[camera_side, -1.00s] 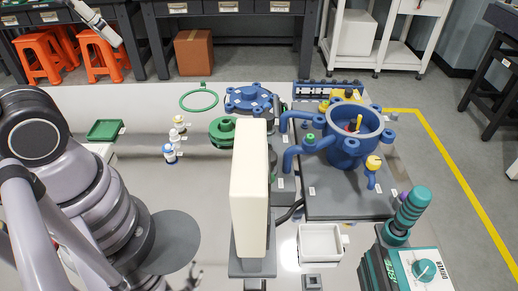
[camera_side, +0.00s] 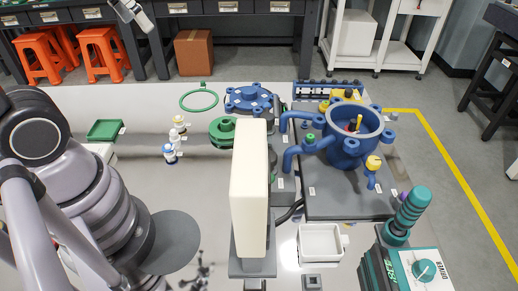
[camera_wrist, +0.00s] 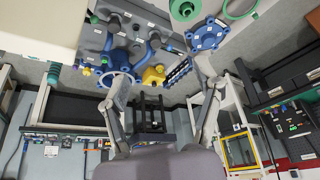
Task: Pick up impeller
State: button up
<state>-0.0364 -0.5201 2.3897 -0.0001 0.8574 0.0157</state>
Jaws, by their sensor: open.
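The green round part with a raised hub, which looks like the impeller (camera_side: 222,131), lies on the table left of the tall cream block, which hides its right side. In the wrist view a rounded greenish part (camera_wrist: 184,9), probably the same impeller, is cut off by the top edge. My gripper (camera_wrist: 166,90) shows in the wrist view with its two fingers spread wide and nothing between them. It is well apart from the impeller.
The cream block (camera_side: 249,180) stands tall beside the impeller. A blue flanged cover (camera_side: 248,99) and a green ring (camera_side: 198,101) lie behind it. Small bottles (camera_side: 169,153) stand to its left. The blue pump housing (camera_side: 352,135) is on the right.

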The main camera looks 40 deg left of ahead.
jog(key=w+a+f+g, duration=0.25)
jog(key=w+f, duration=0.25)
jog(key=w, duration=0.7)
jog(key=n+g, duration=0.1)
jog(key=g, duration=0.1)
send_over(226, 120)
notch_tip(226, 120, down, 28)
jog(key=f, duration=0.5)
jog(key=shift+s+d+f, duration=0.35)
jog(key=shift+d, duration=0.05)
grip_shut()
